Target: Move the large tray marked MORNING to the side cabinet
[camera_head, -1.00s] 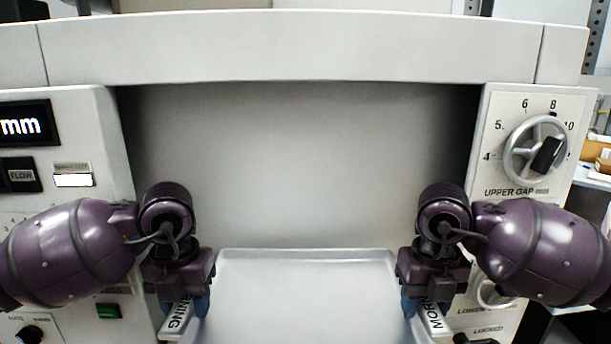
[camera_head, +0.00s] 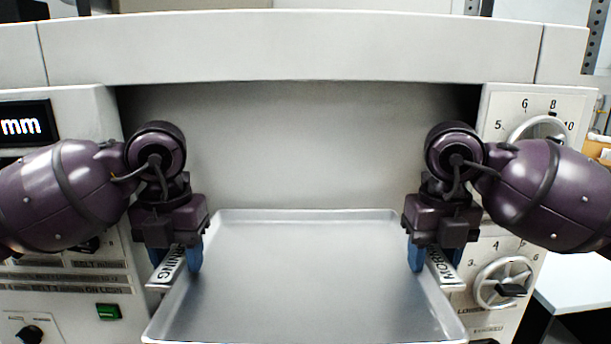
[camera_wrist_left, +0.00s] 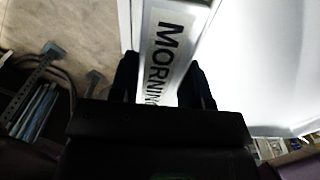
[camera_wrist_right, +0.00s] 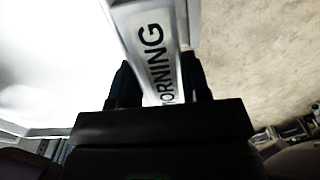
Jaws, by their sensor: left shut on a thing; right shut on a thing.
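The large silver tray (camera_head: 305,285) is in the middle of the head view, level and empty, in front of the machine. Its left and right rims carry white labels; MORNING reads on the left rim in the left wrist view (camera_wrist_left: 170,50), and ORNING shows on the right rim in the right wrist view (camera_wrist_right: 152,50). My left gripper (camera_head: 178,262) is shut on the tray's left rim. My right gripper (camera_head: 431,262) is shut on the right rim. The fingers cover part of each label. The tray's front edge is near the bottom of the head view. I cannot make out the side cabinet.
The roller machine (camera_head: 300,50) fills the view behind the tray, with a display (camera_head: 25,125) and buttons on the left. An upper dial (camera_head: 540,128) and a lower dial (camera_head: 505,285) are on its right. A white surface (camera_head: 575,285) stands at the far right.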

